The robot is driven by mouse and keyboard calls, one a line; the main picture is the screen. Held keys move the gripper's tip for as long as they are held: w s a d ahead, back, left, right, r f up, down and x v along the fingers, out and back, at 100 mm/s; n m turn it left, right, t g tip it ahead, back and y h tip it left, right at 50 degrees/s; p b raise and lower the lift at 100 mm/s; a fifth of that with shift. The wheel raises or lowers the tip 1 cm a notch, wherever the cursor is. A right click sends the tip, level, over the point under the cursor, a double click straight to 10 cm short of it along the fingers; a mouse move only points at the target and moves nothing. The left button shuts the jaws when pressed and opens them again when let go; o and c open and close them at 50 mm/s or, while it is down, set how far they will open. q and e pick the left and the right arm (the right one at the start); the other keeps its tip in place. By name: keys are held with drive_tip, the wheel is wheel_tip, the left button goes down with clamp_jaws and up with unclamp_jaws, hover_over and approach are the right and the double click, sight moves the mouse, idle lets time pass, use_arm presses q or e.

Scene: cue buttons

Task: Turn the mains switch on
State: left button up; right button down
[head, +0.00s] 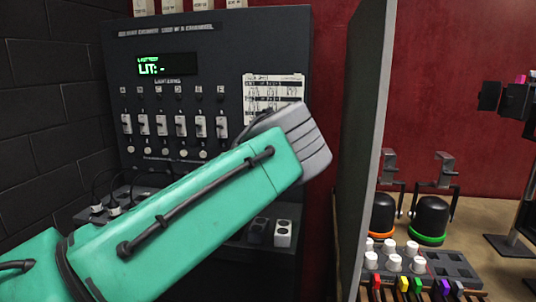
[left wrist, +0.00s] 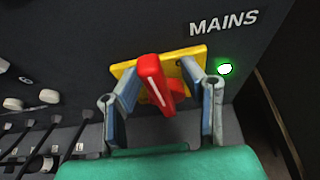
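The mains switch is a red lever (left wrist: 156,84) with a white line, on a yellow plate (left wrist: 125,77) below the word MAINS. The lever leans slightly, its top end to the left. A lamp (left wrist: 224,69) to the right of the switch glows green. My left gripper (left wrist: 163,76) is open, one finger on each side of the lever, with gaps showing between the fingers and the red part. In the head view my teal left arm reaches across the dark control cabinet (head: 225,75) and hides the switch. My right gripper is in neither view.
The cabinet has a display (head: 165,65) reading "LIT: -", a row of sliders (head: 160,125) and a paper chart (head: 272,95). A grey partition (head: 365,150) stands to the right of my arm. Beyond it are black lamps (head: 430,215) and a knob panel (head: 410,262).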

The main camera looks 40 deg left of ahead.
use_arm(q)
drive_tip(key=shift+s+r, duration=0.15)
drive_tip(key=shift+s, duration=0.05)
drive_tip(key=shift+s+r, duration=0.1)
drive_tip(key=shift+s, duration=0.1)
drive_tip(key=v, duration=1.1)
drive_tip(key=shift+d, duration=0.25)
drive_tip(key=shift+a, duration=0.2)
drive_tip(key=shift+d+f, duration=0.1)
drive_tip(key=shift+f, duration=0.1)
